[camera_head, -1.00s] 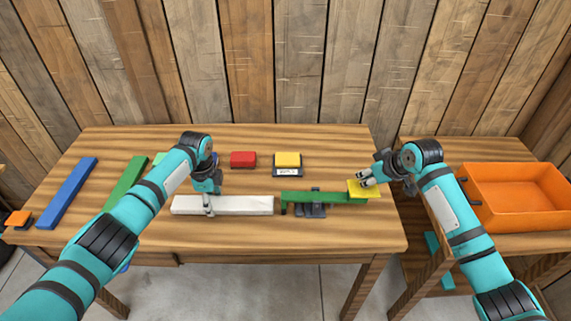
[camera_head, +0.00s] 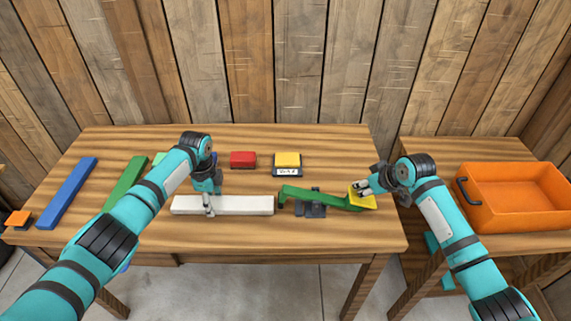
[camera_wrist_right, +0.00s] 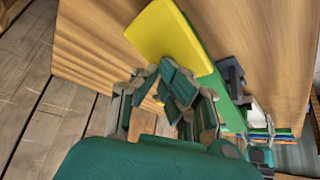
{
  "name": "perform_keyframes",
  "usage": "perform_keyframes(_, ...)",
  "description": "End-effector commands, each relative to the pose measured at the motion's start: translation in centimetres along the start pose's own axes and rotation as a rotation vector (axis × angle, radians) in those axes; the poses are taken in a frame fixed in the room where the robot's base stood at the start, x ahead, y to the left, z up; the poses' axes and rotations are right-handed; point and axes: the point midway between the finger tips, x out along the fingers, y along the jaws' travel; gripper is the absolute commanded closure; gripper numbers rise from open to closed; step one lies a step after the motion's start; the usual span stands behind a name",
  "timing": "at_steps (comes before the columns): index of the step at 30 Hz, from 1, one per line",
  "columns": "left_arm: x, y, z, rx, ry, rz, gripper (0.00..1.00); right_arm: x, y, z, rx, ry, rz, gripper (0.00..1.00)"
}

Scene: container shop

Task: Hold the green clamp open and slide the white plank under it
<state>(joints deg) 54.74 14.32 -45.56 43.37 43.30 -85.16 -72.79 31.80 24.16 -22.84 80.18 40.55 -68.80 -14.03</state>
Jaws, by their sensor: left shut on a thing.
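The green clamp (camera_head: 322,197) is a long bar on a dark base (camera_head: 312,210) at the table's front right. It is tilted, with its left end raised and its right end, bearing a yellow pad (camera_head: 364,201), low. My right gripper (camera_head: 357,191) is against the pad; in the right wrist view its fingers (camera_wrist_right: 174,88) look drawn together beside the yellow pad (camera_wrist_right: 168,38). The white plank (camera_head: 240,205) lies flat left of the clamp, its right end close to the clamp's raised left end. My left gripper (camera_head: 209,208) is shut on the plank, left of its middle.
A red block (camera_head: 243,160) and a yellow-topped block (camera_head: 288,162) stand behind. Blue (camera_head: 68,193) and green (camera_head: 124,188) planks lie at the left, the green one partly behind my left arm. An orange crate (camera_head: 515,197) stands on the right table.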

Motion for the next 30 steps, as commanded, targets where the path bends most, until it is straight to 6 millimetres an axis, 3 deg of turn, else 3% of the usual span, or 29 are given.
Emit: perform_keyframes(30, 0.0, 0.0, -3.3, 0.001, 0.001, -0.001, 0.88, 0.1, -0.2, 0.2, 0.0, -0.006, -0.005, 1.0)
